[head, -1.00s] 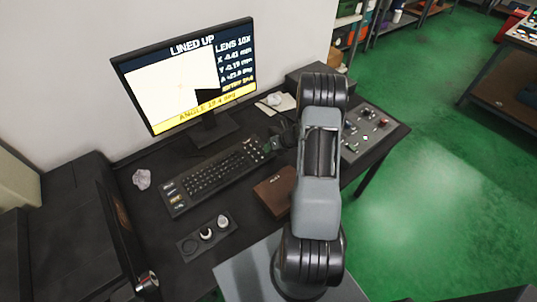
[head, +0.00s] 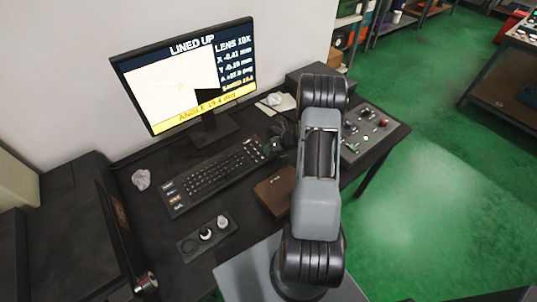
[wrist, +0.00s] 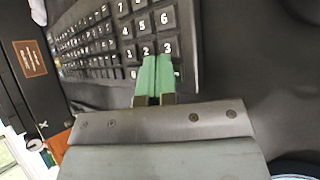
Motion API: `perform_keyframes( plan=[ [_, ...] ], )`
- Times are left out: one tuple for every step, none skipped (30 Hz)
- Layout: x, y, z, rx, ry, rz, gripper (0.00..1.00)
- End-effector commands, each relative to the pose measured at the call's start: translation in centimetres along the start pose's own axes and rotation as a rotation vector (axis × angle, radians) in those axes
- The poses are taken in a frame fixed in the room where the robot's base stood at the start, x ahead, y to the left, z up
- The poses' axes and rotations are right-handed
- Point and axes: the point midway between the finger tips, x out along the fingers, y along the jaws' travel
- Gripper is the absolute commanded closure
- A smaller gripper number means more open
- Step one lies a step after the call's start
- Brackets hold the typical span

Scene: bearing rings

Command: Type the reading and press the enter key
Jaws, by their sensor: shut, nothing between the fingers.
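The keyboard (head: 215,178) lies on the desk in front of the monitor. The monitor (head: 185,80) shows "LINED UP" on top and "ANGLE 19.4 deg" on a yellow band below. A small yellow line at its right seems to read "SAVED 19.4", but it is blurred. My gripper (head: 270,149) is at the keyboard's right end. In the wrist view its green fingertips (wrist: 155,72) are shut together and empty, over the number pad (wrist: 146,48) just below the 2 and 3 keys. They hide the keys under them. I cannot tell whether they touch, and I cannot make out the enter key.
A brown box (head: 274,193) lies in front of the keyboard. A dark tray (head: 206,236) with small round parts is nearer. A crumpled pale lump (head: 141,180) lies at left. A control panel (head: 372,132) with knobs is right of my arm.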

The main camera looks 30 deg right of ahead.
Motion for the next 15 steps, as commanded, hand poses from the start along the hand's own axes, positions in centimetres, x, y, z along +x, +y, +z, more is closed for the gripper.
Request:
perform_keyframes(
  plan=[
    [0.0, 0.0, 0.0, 0.000, 0.001, 0.000, 1.00],
    [0.0, 0.0, 0.0, 0.000, 0.001, 0.000, 1.00],
    [-0.1, 0.1, 0.0, 0.000, 0.001, 0.000, 1.00],
    [-0.1, 0.1, 0.1, 0.000, 0.001, 0.000, 1.00],
    [-0.2, 0.1, 0.1, 0.000, 0.001, 0.000, 1.00],
    [-0.3, 0.2, 0.2, 0.000, 0.001, 0.000, 1.00],
    [-0.4, 0.3, 0.2, 0.000, 0.001, 0.000, 1.00],
    [-0.5, 0.3, 0.3, 0.000, 0.001, 0.000, 1.00],
    [-0.6, 0.5, 0.4, 0.000, 0.001, 0.000, 1.00],
    [-0.7, 0.5, 0.5, 0.000, 0.001, 0.000, 1.00],
    [-0.8, 0.6, 0.6, 0.000, 0.001, 0.000, 1.00],
    [-0.9, 0.7, 0.7, 0.000, 0.001, 0.000, 1.00],
    [-1.0, 0.7, 0.7, 0.000, 0.001, 0.000, 1.00],
    [-1.1, 0.8, 0.7, 0.000, 0.001, 0.000, 1.00],
    [-1.1, 0.8, 0.7, 0.000, 0.001, 0.000, 1.00]
  ],
)
